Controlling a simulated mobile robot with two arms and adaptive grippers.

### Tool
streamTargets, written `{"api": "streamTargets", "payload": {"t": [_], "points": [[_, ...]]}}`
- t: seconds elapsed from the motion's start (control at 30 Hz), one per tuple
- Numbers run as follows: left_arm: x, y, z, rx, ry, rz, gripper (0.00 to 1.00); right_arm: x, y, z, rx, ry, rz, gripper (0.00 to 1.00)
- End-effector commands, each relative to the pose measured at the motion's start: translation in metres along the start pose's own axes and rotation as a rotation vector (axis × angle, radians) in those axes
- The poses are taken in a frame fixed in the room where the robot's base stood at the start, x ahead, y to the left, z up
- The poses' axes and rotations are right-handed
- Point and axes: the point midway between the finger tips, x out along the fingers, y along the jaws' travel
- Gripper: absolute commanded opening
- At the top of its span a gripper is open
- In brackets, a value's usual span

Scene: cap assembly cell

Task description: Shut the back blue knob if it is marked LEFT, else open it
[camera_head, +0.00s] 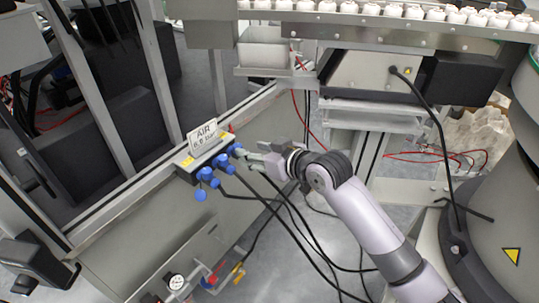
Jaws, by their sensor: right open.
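A grey valve block (190,170) is mounted on the frame rail, with several blue knobs in a row. The back blue knob (235,149) is at the far right end of the row. Another blue knob (223,164) is just in front of it, and a further one (206,175) is nearer. No LEFT marking is readable at this size. My right gripper (243,156) is open, its fingertips right beside the back knob. I cannot tell whether they touch it. My left gripper is not in view.
An AIR sign (203,134) stands above the valve block. A round blue part (200,195) hangs below its near end. Black hoses (285,205) run from the block under my right arm. A pressure gauge (176,282) is lower down. A conveyor of white caps (420,14) runs along the back.

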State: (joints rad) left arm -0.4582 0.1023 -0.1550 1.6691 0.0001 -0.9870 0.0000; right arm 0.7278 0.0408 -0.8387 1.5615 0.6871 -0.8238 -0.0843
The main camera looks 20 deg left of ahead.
Motion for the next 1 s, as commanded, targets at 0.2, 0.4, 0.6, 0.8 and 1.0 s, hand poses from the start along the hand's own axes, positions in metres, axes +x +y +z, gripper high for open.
{"api": "streamTargets", "payload": {"t": [0.2, 0.4, 0.6, 0.8, 1.0], "points": [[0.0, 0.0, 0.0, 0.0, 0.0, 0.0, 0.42, -0.042, 0.001, 0.0, -0.002, 0.001, 0.001, 0.42], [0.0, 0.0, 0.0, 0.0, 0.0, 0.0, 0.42, -0.061, 0.0, 0.0, 0.001, 0.0, -0.001, 0.42], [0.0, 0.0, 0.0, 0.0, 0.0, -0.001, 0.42, -0.064, 0.0, 0.0, 0.001, 0.0, -0.001, 0.42], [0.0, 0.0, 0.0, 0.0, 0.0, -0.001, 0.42, -0.063, 0.001, 0.004, 0.007, -0.003, 0.003, 0.42], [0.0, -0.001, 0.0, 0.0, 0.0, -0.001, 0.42, -0.06, 0.024, 0.075, 0.136, -0.068, 0.086, 0.42]]}}
